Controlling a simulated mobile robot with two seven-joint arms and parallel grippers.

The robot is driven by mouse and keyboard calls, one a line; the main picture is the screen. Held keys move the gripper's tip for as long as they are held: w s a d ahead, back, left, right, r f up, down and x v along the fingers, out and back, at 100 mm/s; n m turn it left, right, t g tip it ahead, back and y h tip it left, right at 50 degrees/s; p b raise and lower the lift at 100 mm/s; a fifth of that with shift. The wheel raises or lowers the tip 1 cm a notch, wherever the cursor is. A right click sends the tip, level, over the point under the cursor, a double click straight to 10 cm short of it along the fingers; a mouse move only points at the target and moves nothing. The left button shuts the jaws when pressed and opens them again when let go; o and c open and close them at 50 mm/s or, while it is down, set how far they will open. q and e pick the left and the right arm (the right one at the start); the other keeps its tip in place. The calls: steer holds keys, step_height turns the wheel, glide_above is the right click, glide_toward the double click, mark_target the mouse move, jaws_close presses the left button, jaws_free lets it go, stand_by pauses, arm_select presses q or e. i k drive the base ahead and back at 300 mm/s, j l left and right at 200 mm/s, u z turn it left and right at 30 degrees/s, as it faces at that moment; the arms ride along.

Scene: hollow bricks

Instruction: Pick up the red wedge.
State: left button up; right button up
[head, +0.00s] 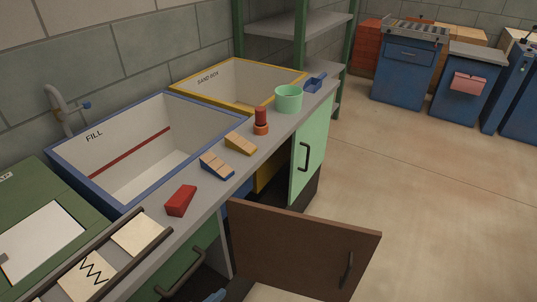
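The red wedge (180,201) lies on the narrow grey counter ledge (205,196) in front of the blue-rimmed basin. Its top slopes, and nothing touches it or covers it.
A blue-edged wedge (217,166) and a yellow one (240,143) lie farther along the ledge. Beyond them stand a red cylinder (261,116) and a green cup (288,98). The FILL basin (62,158) is behind. A brown cabinet door (300,250) hangs open in front.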

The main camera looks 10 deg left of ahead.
mark_target(177, 206)
steer(key=k, duration=0.9)
